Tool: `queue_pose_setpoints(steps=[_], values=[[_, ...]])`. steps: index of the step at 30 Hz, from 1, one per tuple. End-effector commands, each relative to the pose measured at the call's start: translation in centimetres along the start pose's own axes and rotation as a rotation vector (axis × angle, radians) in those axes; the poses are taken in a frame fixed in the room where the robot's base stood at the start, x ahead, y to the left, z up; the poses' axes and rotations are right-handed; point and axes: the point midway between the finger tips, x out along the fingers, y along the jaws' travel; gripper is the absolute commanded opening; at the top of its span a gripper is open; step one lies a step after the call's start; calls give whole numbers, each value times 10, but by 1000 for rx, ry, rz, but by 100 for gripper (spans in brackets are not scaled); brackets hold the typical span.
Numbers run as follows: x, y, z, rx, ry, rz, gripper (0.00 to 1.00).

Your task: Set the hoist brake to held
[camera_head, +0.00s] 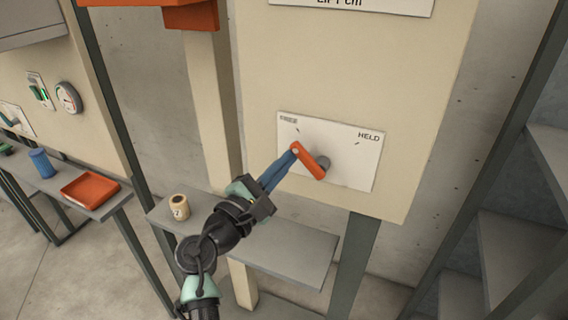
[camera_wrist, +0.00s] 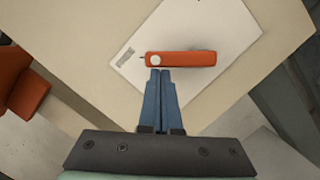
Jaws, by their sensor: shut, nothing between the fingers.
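The hoist brake is an orange lever (camera_head: 310,160) on a grey hub (camera_head: 323,162), mounted on a white plate (camera_head: 350,178). The plate has a mark at its upper left, partly legible, and the word HELD at its upper right. The lever's free end, with a pale round knob, points up and left, toward the left mark. My gripper (camera_head: 292,156) has blue fingers, shut and empty, with tips at the lever's free end. In the wrist view the lever (camera_wrist: 185,59) lies across just beyond the fingertips (camera_wrist: 161,72); I cannot tell whether they touch.
A grey shelf (camera_head: 290,255) below the panel holds a tan cup (camera_head: 180,207). A bench at left carries an orange tray (camera_head: 90,190) and a blue cylinder (camera_head: 42,163). A dark green post (camera_head: 510,120) and grey steps (camera_head: 515,255) stand at right.

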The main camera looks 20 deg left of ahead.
Motion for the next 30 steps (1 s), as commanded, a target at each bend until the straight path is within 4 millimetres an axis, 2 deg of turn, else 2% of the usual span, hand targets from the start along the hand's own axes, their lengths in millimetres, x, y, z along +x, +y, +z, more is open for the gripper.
queue_pose_setpoints(steps=[14,30], values=[[3,5,9,141,-4,-33,0],[10,8,38,606,-4,-149,0]])
